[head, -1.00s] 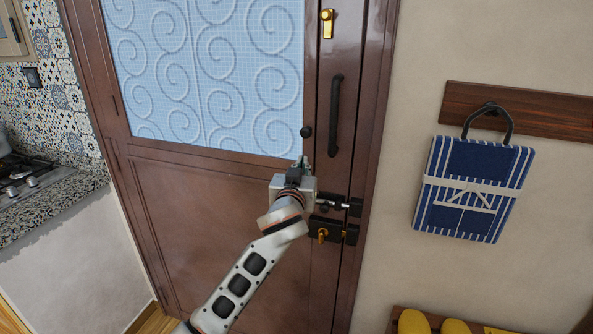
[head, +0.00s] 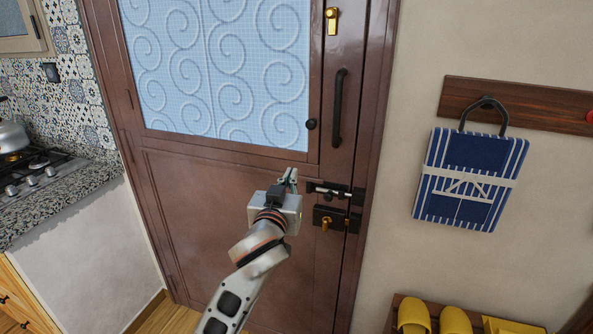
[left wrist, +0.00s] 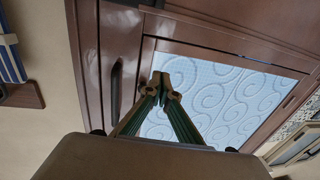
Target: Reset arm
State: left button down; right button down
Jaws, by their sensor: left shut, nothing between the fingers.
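My left gripper (head: 290,176) is in front of the brown door (head: 215,215), just left of the black sliding bolt (head: 335,191). In the left wrist view its two green fingers (left wrist: 164,84) meet at the tips, shut and empty, with the door behind them. A small gap shows between the gripper and the bolt in the head view. My right gripper is not in view.
The door has a black handle (head: 338,107), a lock with a gold key (head: 327,221) and a patterned glass pane (head: 215,70). At right, a blue striped bag (head: 468,180) hangs from a wooden rack (head: 540,104). Yellow slippers (head: 413,316) lie below. A stove (head: 35,170) stands at left.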

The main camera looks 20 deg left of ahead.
pick_arm(q)
jog(key=s+d+f+m+g+h, duration=0.1)
jog(key=s+f, duration=0.3)
jog(key=f, duration=0.5)
jog(key=s+f+m+g+h, duration=0.1)
jog(key=s+f+m+g, duration=0.1)
jog(key=s+f, duration=0.5)
jog(key=s+d+f+m+g+h, duration=0.1)
jog(key=s+f, duration=0.1)
jog(key=f, duration=1)
jog(key=s+a+f+m+g+h, duration=0.1)
jog(key=s+f+g, duration=0.2)
jog(key=s+f, duration=1.1)
jog(key=s, duration=0.4)
jog(key=shift+m+h, duration=0.3)
